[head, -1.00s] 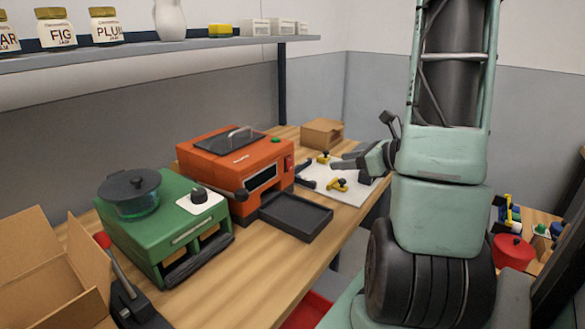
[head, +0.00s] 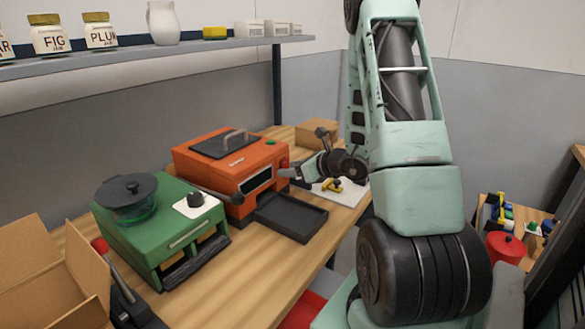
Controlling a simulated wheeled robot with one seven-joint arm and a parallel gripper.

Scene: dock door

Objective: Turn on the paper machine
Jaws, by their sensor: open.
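An orange machine (head: 232,165) with a dark lid, a front slot and a black tray (head: 291,216) in front stands on the wooden bench; it looks like the paper machine. A green button (head: 269,142) is on its top right. A small red switch (head: 284,162) is at the right end of its front and is partly covered by my gripper. My gripper (head: 289,173) is open and empty, with its fingertips pointing left, close to the switch. I cannot tell whether they touch it.
A green machine (head: 165,232) with a glass bowl and knob stands left of the orange one. An open cardboard box (head: 45,270) is at the near left. A white board (head: 350,194) with yellow-handled parts lies beneath my wrist. A shelf (head: 150,57) with jars runs above.

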